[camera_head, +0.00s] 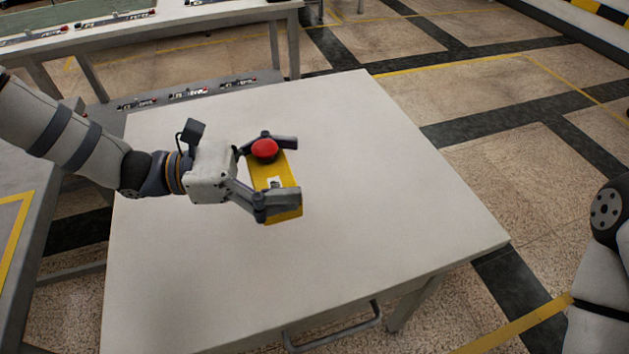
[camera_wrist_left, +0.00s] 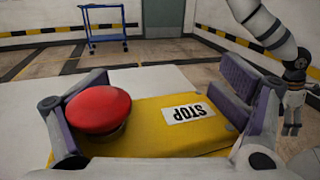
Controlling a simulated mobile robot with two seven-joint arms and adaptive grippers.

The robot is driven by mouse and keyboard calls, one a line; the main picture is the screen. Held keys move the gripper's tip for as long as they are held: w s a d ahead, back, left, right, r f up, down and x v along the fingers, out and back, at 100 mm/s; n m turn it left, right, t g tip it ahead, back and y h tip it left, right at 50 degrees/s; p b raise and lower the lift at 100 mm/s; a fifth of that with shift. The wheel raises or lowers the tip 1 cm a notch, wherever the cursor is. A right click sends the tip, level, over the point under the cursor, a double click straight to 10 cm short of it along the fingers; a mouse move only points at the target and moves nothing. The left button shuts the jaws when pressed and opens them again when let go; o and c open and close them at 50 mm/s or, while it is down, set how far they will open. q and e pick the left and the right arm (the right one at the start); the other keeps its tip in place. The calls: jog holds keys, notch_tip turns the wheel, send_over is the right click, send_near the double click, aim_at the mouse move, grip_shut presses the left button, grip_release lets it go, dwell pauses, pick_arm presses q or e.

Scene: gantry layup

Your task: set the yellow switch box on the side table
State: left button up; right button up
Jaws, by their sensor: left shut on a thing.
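The yellow switch box (camera_head: 286,172) has a red mushroom button on it and a white label. My left gripper (camera_head: 277,172) is shut on the box, one finger on each side, over the middle of the white side table (camera_head: 330,270). In the left wrist view the yellow switch box (camera_wrist_left: 165,112) lies between the pads, its red button at left and its STOP label upside down. I cannot tell whether the box's underside touches the table. My right arm shows at the right edge of the head view, but its gripper is out of frame.
The side table top is otherwise clear. A long bench (camera_head: 150,32) with small parts stands at the back left, and another surface with yellow tape (camera_head: 15,235) is at left. A blue cart (camera_wrist_left: 104,28) stands far off in the left wrist view.

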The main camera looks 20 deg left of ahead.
pick_arm(q)
jog(key=w+f, duration=0.1)
jog(key=w+d+f, duration=0.1)
jog(key=f, duration=0.1)
jog(key=d+f+b, duration=0.1)
jog(key=shift+w+f, duration=0.25)
jog(key=shift+w, duration=0.15)
jog(key=shift+w+d+f+b, duration=0.1)
jog(key=shift+w+f+b, duration=0.1)
jog(key=shift+f, duration=0.7)
jog(key=shift+w+d+f+b, duration=0.1)
jog(key=shift+w+f+b, duration=0.1)
jog(key=shift+f, duration=0.7)
pick_arm(e)
jog(key=shift+s+f+g, duration=0.5)
jog(key=shift+s+f, duration=0.75)
jog(key=shift+f, duration=0.15)
pick_arm(q)
jog(key=shift+f, duration=0.2)
jog(key=o, duration=1.2)
pick_arm(e)
jog(key=shift+s+f, duration=0.1)
pick_arm(q)
jog(key=shift+r, duration=0.1)
